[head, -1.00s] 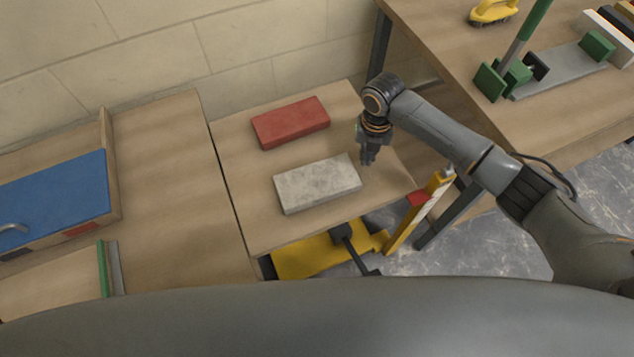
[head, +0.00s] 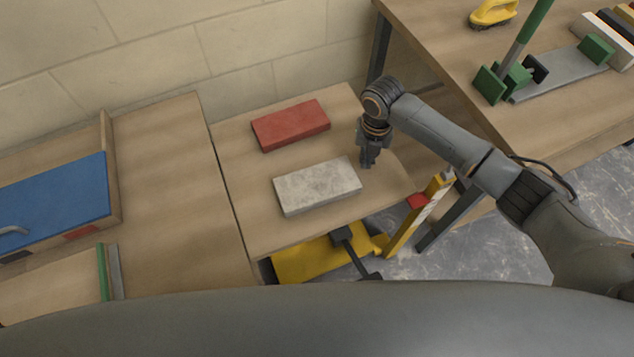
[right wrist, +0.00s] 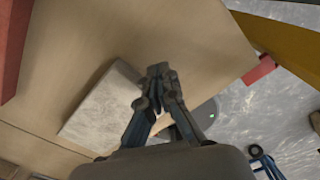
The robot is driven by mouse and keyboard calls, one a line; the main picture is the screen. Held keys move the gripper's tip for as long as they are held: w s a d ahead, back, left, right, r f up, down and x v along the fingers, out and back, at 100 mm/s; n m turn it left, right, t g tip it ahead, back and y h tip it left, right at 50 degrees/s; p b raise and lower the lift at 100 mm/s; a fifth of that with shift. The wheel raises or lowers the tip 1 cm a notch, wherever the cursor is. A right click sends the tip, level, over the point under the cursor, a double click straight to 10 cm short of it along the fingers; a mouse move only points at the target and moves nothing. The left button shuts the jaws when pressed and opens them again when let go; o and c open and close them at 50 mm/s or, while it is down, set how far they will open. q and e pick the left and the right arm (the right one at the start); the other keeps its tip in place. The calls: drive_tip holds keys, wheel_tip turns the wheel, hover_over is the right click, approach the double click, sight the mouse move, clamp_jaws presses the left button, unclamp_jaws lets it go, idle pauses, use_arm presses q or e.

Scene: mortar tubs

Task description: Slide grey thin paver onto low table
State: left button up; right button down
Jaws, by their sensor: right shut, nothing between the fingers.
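The grey thin paver (head: 318,187) lies flat on the middle wooden top (head: 235,150), near its front edge. In the right wrist view the paver (right wrist: 98,112) is left of the fingers. My right gripper (head: 367,162) is shut and empty, pointing down just right of the paver's right end. It also shows in the right wrist view (right wrist: 158,72); whether it touches the paver I cannot tell. A wider wooden surface (head: 165,170) adjoins the middle top on the left, with a thin dark seam between. I cannot tell which is the low table. My left gripper is not in view.
A red brick (head: 291,125) lies behind the paver. A blue panel (head: 55,202) and a green-edged board (head: 103,273) are on the left surface. Yellow equipment (head: 312,258) stands below the middle top. A workbench (head: 440,40) with tools is at right. The left surface's middle is clear.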

drive_tip(key=shift+f+b, duration=0.4)
drive_tip(key=shift+f, duration=0.45)
idle(0.3)
drive_tip(key=shift+f+b, duration=0.35)
drive_tip(key=shift+f, duration=0.25)
drive_tip(key=shift+r, duration=0.15)
drive_tip(key=shift+p, duration=0.3)
drive_tip(key=shift+r+p, duration=0.3)
drive_tip(key=shift+p, duration=0.05)
